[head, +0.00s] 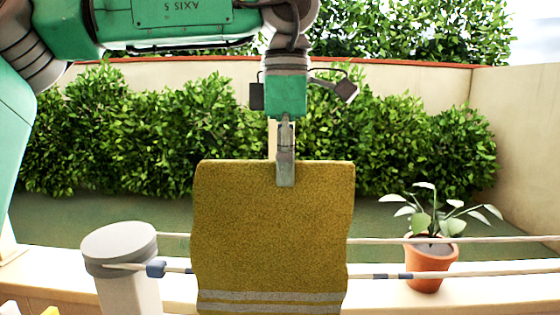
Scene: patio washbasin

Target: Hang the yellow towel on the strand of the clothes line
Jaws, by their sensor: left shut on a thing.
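The yellow towel (272,235) hangs spread flat in the middle of the head view, with pale stripes near its lower visible end. My left gripper (286,175) is shut on the towel's top edge near its middle. The clothes line shows as two strands: an upper one (385,240) and a lower one (510,272) with blue-grey sleeves. The towel hides the middle of both strands and appears in front of them; I cannot tell whether it touches them. The towel's bottom is cut off by the frame. My right gripper does not show.
A grey-capped white post (120,245) stands at the left, at the strands' end. A potted plant (430,262) in a terracotta pot stands at the right by the strands. Hedges (160,130) and a beige wall (515,130) lie behind.

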